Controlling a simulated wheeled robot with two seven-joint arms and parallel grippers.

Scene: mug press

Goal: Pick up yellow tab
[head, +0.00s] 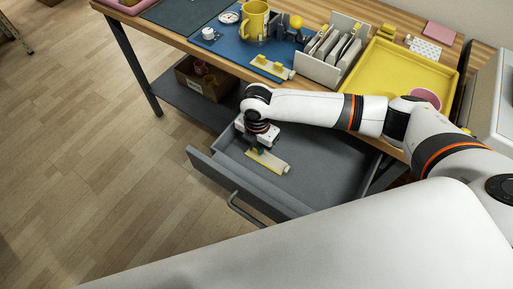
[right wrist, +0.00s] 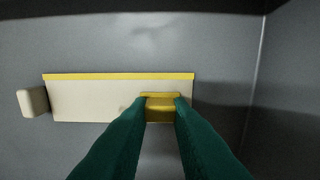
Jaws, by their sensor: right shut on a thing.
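A yellow tab (right wrist: 160,108) stands on a flat cream plate (right wrist: 95,100) with a yellow edge strip, lying in the open grey drawer. My right gripper (right wrist: 161,102) has its two green fingers shut on the tab, one on each side. In the head view the right gripper (head: 255,149) reaches down into the drawer, over the left end of the cream plate (head: 270,162). The tab itself is mostly hidden there by the gripper. My left gripper is not in view.
The drawer's front wall (head: 228,181) and side walls surround the gripper. Above is the wooden bench with a yellow tray (head: 397,80), a blue mat (head: 229,45) with a yellow mug (head: 255,20), and a rack (head: 331,52) of plates. A cardboard box (head: 204,78) sits on the lower shelf.

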